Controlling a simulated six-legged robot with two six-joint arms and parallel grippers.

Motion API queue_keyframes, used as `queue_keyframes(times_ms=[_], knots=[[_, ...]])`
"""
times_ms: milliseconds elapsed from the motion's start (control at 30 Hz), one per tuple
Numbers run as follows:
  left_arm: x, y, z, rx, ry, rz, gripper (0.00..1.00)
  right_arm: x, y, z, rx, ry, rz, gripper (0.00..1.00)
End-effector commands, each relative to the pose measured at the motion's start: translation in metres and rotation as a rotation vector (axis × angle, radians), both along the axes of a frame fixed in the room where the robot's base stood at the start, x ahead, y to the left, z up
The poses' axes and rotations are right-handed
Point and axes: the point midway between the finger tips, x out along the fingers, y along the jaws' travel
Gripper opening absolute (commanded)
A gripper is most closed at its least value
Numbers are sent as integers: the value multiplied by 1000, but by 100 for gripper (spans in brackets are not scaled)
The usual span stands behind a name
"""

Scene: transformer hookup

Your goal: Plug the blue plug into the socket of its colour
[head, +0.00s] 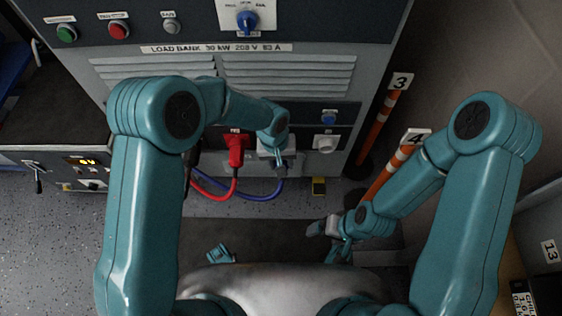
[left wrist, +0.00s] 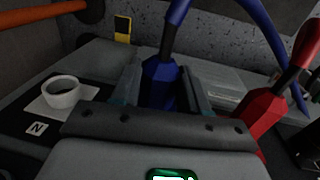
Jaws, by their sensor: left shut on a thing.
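The blue plug (left wrist: 160,85) is between the fingers of my left gripper (left wrist: 163,88) in the left wrist view, its cable running up and away. In the head view my left gripper (head: 281,158) is at the lower panel of the load bank, right of the red plug (head: 236,146); the blue plug is largely hidden there. The plug's front end is hidden, so I cannot tell whether it sits in a socket. The red plug (left wrist: 268,110) also shows in the left wrist view, right of the blue one. My right gripper (head: 338,243) hangs low over the floor, its jaw opening unclear.
A white round socket marked N (left wrist: 62,93) is left of the gripper. A blue round part (head: 329,118) is on the panel above it. Red (head: 210,190) and blue (head: 262,194) cables loop below. Striped posts 3 (head: 380,122) and 4 (head: 388,172) stand at the right.

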Motion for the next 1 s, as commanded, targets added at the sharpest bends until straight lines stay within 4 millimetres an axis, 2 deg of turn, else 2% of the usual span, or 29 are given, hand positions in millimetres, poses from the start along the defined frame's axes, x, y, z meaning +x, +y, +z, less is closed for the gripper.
queue_keyframes(times_ms=[433, 467, 500, 533, 733, 800, 1000], knots=[[8, 0, 0, -1, -1, 1, 2, 0, 0, 1, 0, 0, 0, 87], [8, 0, 0, -1, -1, 1, 54, 0, 0, 1, 0, 0, 0, 87], [8, 0, 0, -1, -1, 1, 67, 0, 0, 1, 0, 0, 0, 87], [8, 0, 0, -1, -1, 1, 74, 0, 0, 1, 0, 0, 0, 87], [7, 0, 0, 0, 0, 1, 74, 0, 0, 0, 0, 0, 0, 87], [7, 0, 0, 0, 0, 1, 87, 0, 0, 0, 0, 0, 0, 87], [7, 0, 0, 0, 0, 1, 87, 0, 0, 0, 0, 0, 0, 87]])
